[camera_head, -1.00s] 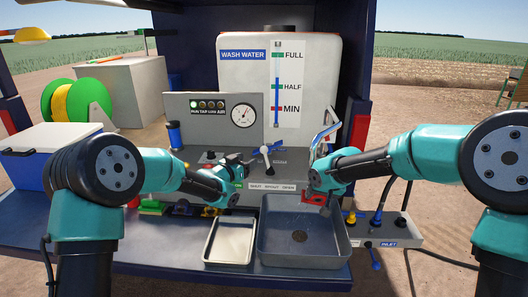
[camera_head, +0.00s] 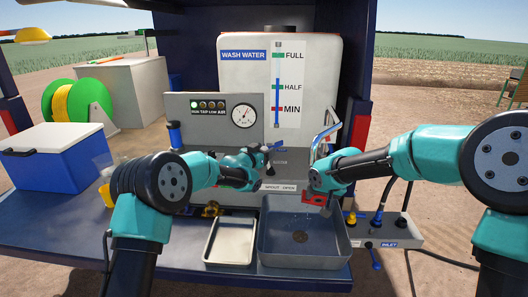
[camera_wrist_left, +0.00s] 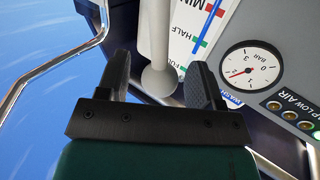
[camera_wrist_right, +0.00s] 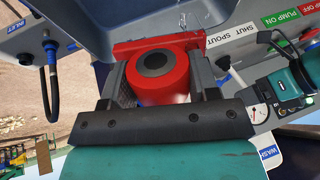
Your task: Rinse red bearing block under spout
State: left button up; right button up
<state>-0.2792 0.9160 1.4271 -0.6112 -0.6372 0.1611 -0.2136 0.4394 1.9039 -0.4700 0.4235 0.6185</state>
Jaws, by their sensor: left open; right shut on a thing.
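The red bearing block (camera_head: 315,199) is in my right gripper (camera_head: 313,188), held over the grey basin (camera_head: 347,243) below the curved metal spout (camera_head: 326,134). In the right wrist view the block (camera_wrist_right: 163,80) shows a red cylinder with a dark bore, between the two fingers. Small clear streaks like water show by the block. My left gripper (camera_head: 268,149) is open at the panel above the spout label (camera_head: 280,188). In the left wrist view a pale rod with a rounded end (camera_wrist_left: 160,75) stands between its open fingers; contact cannot be told.
A shallow white tray (camera_head: 231,242) sits left of the basin. Behind are the wash water tank (camera_head: 300,80) and a pressure gauge (camera_head: 243,116). A blue and white cooler (camera_head: 55,158) stands at left. The inlet box (camera_head: 375,233) is right of the basin.

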pick_arm(q)
grip_shut()
dwell(0.5)
jog(key=shift+a, duration=0.1)
jog(key=shift+w+a+f+n+t+h, duration=0.1)
jog(key=shift+a+f+n+t+h, duration=0.1)
jog(key=shift+a+n, duration=0.2)
jog(key=shift+a+f+n+t+h, duration=0.1)
jog(key=shift+a+n+t, duration=0.1)
jog(key=shift+a+n, duration=0.2)
grip_release()
jog(key=v, duration=1.2)
